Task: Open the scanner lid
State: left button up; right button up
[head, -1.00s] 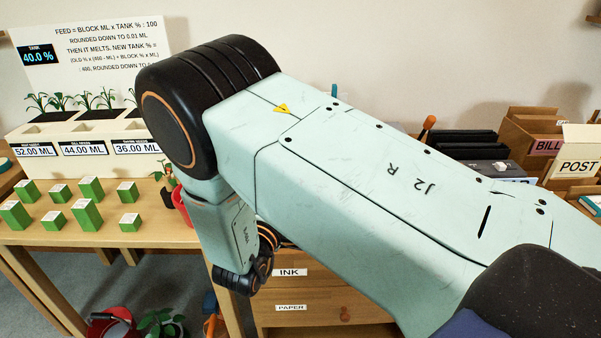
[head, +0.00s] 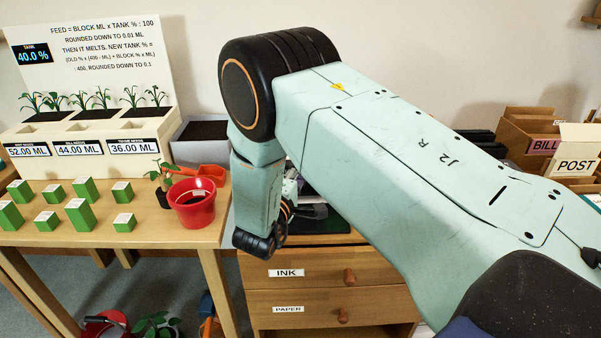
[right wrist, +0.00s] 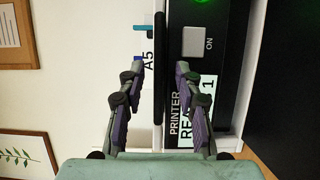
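In the right wrist view, the printer's dark front panel (right wrist: 205,75) shows sideways, with a green light, a grey button marked ON and a "PRINTER READY 1" display. My right gripper (right wrist: 160,72) is open in front of it. A slim black bar (right wrist: 158,60) runs lengthwise in the gap between the fingers; I cannot tell whether it is the scanner lid's edge. Neither finger is visibly closed on it. In the head view, my right arm hides most of the machine, and the lid cannot be made out. My left gripper is not in view.
A wooden drawer cabinet (head: 308,300) labelled INK and PAPER stands below my right arm. Left of it, a table holds a red pot (head: 192,212), a plant (head: 163,180) and several green blocks (head: 80,214). POST (head: 577,162) and BILL boxes stand at the right.

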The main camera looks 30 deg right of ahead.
jog(key=shift+c, duration=0.3)
jog(key=shift+s+a+r, duration=0.1)
jog(key=shift+a, duration=0.05)
jog(key=c, duration=0.3)
grip_shut()
